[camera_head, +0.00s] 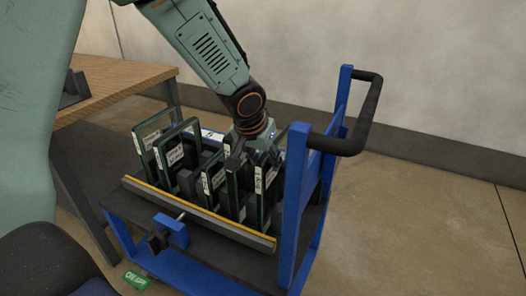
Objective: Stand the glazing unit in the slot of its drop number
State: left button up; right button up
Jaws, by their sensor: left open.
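Several glazing units with dark green frames and white labels stand upright in a row on the blue cart (118,224). One unit (160,160) stands at the left of the row, and another (260,185) stands at its right end. The label writing is too small to read. My left gripper (256,152) is open, low over the right part of the row, with its fingers close to the tops of the units there. I cannot tell whether it touches one. The gripper and frames hide part of the slots. My right gripper is not in view.
The cart has a yellow-edged front rail (200,210), a blue clamp (170,232) and a tall right-hand post with a black push handle (350,140). A wooden table (110,85) stands behind at the left. The floor to the right is clear up to the wall.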

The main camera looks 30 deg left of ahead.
pick_arm(q)
jog(key=v, duration=1.2)
jog(key=shift+w, duration=0.15)
